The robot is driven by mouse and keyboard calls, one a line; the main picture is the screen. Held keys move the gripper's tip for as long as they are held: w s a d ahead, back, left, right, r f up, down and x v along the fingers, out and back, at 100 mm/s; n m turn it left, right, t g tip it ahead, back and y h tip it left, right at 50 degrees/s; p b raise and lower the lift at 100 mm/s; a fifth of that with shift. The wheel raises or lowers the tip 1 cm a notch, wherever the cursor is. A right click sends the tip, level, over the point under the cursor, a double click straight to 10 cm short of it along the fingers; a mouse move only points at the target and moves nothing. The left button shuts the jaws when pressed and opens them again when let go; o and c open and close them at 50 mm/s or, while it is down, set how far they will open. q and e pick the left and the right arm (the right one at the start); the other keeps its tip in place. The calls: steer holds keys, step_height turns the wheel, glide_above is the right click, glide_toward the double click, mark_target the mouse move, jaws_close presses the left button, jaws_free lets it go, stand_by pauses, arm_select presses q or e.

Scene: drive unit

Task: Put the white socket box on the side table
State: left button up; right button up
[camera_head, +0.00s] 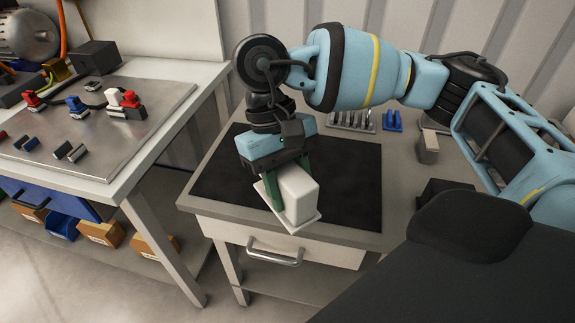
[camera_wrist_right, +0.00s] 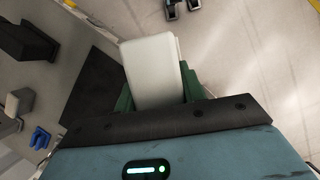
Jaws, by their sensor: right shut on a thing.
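The white socket box (camera_head: 298,193) is a pale block on a flat white plate. My right gripper (camera_head: 288,190) is shut on it with green fingers, above the black mat near the front edge of the side table (camera_head: 370,242). Whether the box touches the mat is hard to tell. In the right wrist view the box (camera_wrist_right: 153,72) fills the space between the green fingers (camera_wrist_right: 156,92). My left gripper does not show.
The side table has a black mat (camera_head: 350,200), a rack of grey parts (camera_head: 351,122), blue clips (camera_head: 392,121) and a light grey block (camera_head: 427,147) at the back. A workbench (camera_head: 125,160) with red, blue and white connectors stands to the left, across a gap.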

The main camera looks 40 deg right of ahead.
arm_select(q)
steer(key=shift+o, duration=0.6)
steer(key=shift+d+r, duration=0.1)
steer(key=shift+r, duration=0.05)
arm_select(e)
steer(key=shift+s+f+m+y, duration=0.2)
steer(key=shift+f+m+y, duration=0.2)
steer(key=shift+f+m, duration=0.45)
steer(key=m, duration=0.2)
steer(key=f+m+y, duration=0.1)
steer(key=d+f+m, duration=0.1)
steer(key=m, duration=0.1)
steer(key=shift+m+t+y, duration=0.35)
steer(key=shift+t+y, duration=0.05)
arm_select(q)
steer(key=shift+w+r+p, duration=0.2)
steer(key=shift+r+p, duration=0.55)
steer(key=shift+p, duration=0.1)
arm_select(e)
steer(key=d+f+m+t, duration=0.2)
steer(key=d+m+t, duration=0.5)
steer(key=d+m, duration=0.7)
steer(key=shift+s+m, duration=0.2)
steer(key=shift+m, duration=2.9)
steer(key=shift+f, duration=0.1)
